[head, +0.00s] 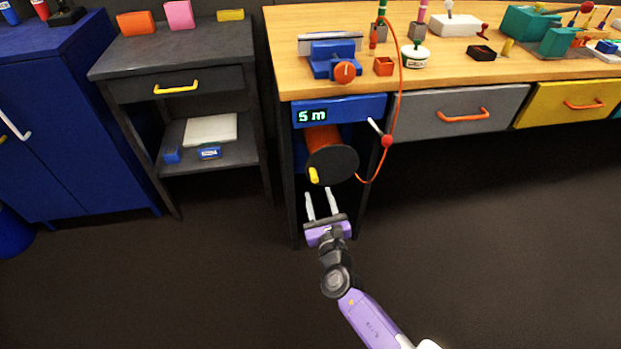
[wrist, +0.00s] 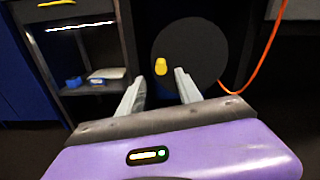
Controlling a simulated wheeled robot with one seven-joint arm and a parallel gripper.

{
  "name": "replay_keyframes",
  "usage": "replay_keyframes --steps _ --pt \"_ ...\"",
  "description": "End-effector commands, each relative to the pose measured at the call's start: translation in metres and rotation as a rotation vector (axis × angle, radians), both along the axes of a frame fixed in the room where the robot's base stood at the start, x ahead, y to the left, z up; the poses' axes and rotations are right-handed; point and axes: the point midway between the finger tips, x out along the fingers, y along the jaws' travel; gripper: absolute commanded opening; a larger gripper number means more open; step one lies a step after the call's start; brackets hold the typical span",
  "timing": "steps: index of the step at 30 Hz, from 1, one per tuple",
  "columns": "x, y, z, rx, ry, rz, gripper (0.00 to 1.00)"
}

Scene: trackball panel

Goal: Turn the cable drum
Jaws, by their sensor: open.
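The cable drum (head: 338,164) hangs under the workbench's left end, with a dark round disc facing out and orange cable (head: 322,137) wound behind it. A yellow crank knob (head: 313,175) sticks out at the disc's lower left. In the wrist view the disc (wrist: 205,58) stands beyond my fingers, and the yellow knob (wrist: 160,66) appears between and just past the fingertips. My gripper (head: 320,192) is open and empty, below and in front of the knob; I see no contact. A display (head: 312,115) above the drum reads 5 m.
A white lever with a red ball (head: 386,141) sits right of the drum. An orange cable (head: 400,80) loops from the bench top down beside it. A table leg (head: 291,215) stands at left. A grey shelf cart (head: 185,75) is further left. The floor in front is clear.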

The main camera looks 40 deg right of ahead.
Motion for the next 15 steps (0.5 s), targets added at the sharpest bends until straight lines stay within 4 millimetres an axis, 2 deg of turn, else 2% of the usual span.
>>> replay_keyframes --steps 5,15 --pt "0.007 -0.006 0.001 -0.033 0.016 -0.005 0.41" --pt "0.048 -0.034 0.000 -0.028 0.014 -0.005 0.41"
